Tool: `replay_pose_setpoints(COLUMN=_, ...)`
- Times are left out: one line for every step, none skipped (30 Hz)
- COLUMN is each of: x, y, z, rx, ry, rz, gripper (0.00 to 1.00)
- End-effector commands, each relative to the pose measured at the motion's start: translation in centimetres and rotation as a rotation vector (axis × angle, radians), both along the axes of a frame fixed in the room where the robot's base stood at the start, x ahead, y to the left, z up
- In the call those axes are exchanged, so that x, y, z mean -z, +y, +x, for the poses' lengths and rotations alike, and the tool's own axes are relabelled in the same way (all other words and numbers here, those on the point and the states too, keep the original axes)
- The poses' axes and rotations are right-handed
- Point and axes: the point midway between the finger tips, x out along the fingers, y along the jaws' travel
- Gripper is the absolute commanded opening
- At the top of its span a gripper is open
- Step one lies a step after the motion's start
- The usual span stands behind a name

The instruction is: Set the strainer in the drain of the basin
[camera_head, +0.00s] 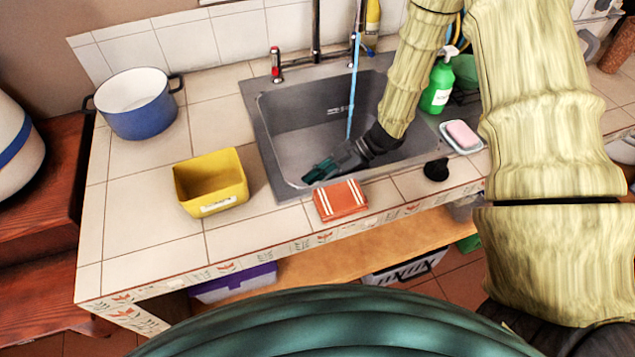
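The grey metal basin (285,142) is set into the tiled counter. My arm reaches down into it from the right, and my gripper (314,174) is low in its front left part, with its fingers pointing left. The view is too small to tell whether the fingers are apart or hold anything. I cannot make out the drain; my gripper and arm cover part of the basin floor. I see no clear strainer. A small black round object (436,170) lies on the counter in front of the basin's right side; I cannot tell what it is.
A yellow tub (211,184), an orange striped cloth or sponge (340,200) and a blue pot (137,104) stand left and front of the basin. A pink soap on a dish (462,134) and a green bottle (438,85) are right. The faucet (316,35) is behind.

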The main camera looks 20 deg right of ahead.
Motion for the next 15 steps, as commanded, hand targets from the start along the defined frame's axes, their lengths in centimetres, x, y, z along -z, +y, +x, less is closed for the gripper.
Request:
replay_pose_setpoints(x=0.0, y=0.0, z=0.0, rx=0.0, ry=0.0, rz=0.0, gripper=0.3)
replay_pose_setpoints(x=-0.1, y=0.0, z=0.0, rx=0.0, ry=0.0, rz=0.0, gripper=0.3)
replay_pose_setpoints(x=-0.2, y=0.0, z=0.0, rx=-0.001, ry=-0.001, rz=0.0, gripper=0.3)
replay_pose_setpoints(x=-0.4, y=0.0, z=0.0, rx=0.0, ry=-0.001, rz=0.0, gripper=0.3)
replay_pose_setpoints(x=-0.5, y=-0.2, z=0.0, rx=0.0, ry=-0.001, rz=-0.001, gripper=0.3)
replay_pose_setpoints(x=-0.7, y=-0.5, z=0.1, rx=0.0, ry=-0.002, rz=0.0, gripper=0.3)
replay_pose_setpoints(x=-0.8, y=-0.8, z=0.1, rx=0.0, ry=-0.002, rz=0.0, gripper=0.3)
replay_pose_setpoints(x=-1.0, y=-1.2, z=0.1, rx=0.0, ry=-0.002, rz=-0.001, gripper=0.3)
replay_pose_setpoints(x=-1.4, y=-1.7, z=0.1, rx=0.0, ry=-0.002, rz=-0.001, gripper=0.3)
replay_pose_setpoints(x=-1.7, y=-2.1, z=0.1, rx=0.001, ry=-0.003, rz=-0.001, gripper=0.3)
replay_pose_setpoints(x=-1.9, y=-2.5, z=0.2, rx=0.001, ry=-0.003, rz=-0.001, gripper=0.3)
replay_pose_setpoints(x=-2.3, y=-3.0, z=0.2, rx=0.001, ry=-0.003, rz=-0.002, gripper=0.3)
replay_pose_setpoints(x=-2.5, y=-3.4, z=0.2, rx=0.0, ry=-0.002, rz=-0.001, gripper=0.3)
replay_pose_setpoints(x=-2.8, y=-3.7, z=0.2, rx=0.0, ry=-0.001, rz=-0.001, gripper=0.3)
replay_pose_setpoints(x=-3.1, y=-4.2, z=0.2, rx=0.0, ry=-0.001, rz=-0.001, gripper=0.3)
